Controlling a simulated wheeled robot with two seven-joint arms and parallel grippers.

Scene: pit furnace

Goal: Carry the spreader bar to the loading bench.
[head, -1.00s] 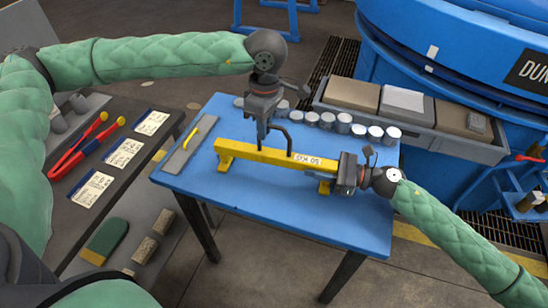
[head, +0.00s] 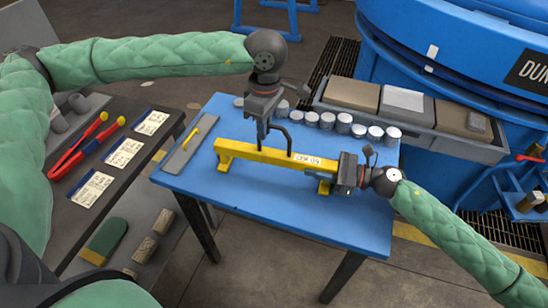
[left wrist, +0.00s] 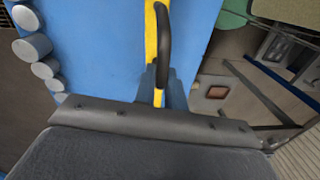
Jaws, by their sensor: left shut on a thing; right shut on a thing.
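The yellow spreader bar (head: 262,155) is at the blue bench (head: 270,208), lying across the middle of its top, with its feet at or very near the surface. A white weight label faces up near its right end. My left gripper (head: 262,138) is above the bar and shut on its dark handle (head: 284,137); the left wrist view shows the handle (left wrist: 164,45) and the yellow bar below the gripper. My right gripper (head: 345,178) is shut on the bar's right end. Whether the feet touch the bench is hard to tell.
Several grey cylinders (head: 327,121) line the bench's back edge. A grey plate with a yellow handle (head: 190,145) lies at its left end. A dark table (head: 100,150) with red tongs (head: 80,152) and cards stands left. A grey tray (head: 440,137) and blue furnace (head: 460,60) stand right.

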